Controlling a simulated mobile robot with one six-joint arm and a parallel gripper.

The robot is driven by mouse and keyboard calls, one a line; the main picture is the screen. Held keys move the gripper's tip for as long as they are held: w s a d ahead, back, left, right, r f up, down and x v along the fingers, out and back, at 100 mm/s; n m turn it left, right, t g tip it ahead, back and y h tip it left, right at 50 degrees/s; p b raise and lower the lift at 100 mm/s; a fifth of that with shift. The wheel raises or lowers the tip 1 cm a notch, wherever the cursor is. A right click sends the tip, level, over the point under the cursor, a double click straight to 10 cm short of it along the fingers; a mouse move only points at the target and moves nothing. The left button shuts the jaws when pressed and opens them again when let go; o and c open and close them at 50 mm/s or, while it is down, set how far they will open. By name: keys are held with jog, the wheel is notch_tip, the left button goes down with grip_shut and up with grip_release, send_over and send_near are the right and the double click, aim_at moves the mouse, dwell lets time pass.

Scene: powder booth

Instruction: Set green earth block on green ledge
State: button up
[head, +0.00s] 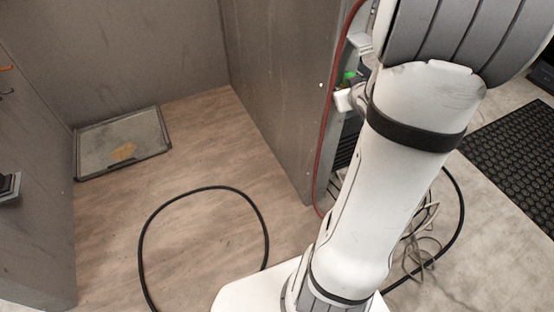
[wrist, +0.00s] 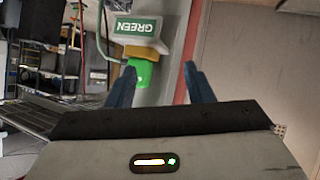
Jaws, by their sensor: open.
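The green block (wrist: 142,72) shows bright green in the wrist view, which looks upside down here. It sits against a yellow-tan piece (wrist: 146,48), beside the ledge's sign reading GREEN (wrist: 137,27). In the head view the green block (head: 348,77) appears just above a white ledge (head: 343,100) on the grey panel's edge, partly hidden by my arm. My gripper (wrist: 159,68) is open, its two blue fingers apart. The block lies between the finger lines in the picture, nearer the left finger; I see no contact. The gripper is hidden in the head view.
A red hose (head: 334,110) runs down the panel edge beside the ledge. A black hose (head: 205,188) loops on the floor. A shallow tray (head: 88,165) lies in the booth's back corner. A wire shelf (wrist: 60,110) is at left in the wrist view.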

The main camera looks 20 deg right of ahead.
jog(key=s+a+g+y, duration=0.1)
jog(key=s+a+g, duration=0.2)
jog(key=a, duration=0.6)
jog(key=s+a+g+y, duration=0.1)
jog(key=s+a+g, duration=0.2)
jog(key=s+a, duration=0.4)
jog(key=s+a+r+g+y, duration=0.1)
jog(key=s+a+g, duration=0.3)
jog(key=a, duration=0.6)
jog(key=shift+s+a+y, duration=0.3)
jog(key=shift+s+a, duration=0.05)
jog(key=shift+s, duration=0.7)
notch_tip(320, 180, up, 26)
jog(key=t+p, duration=0.1)
jog(key=p, duration=2.2)
jog(key=shift+f, duration=0.2)
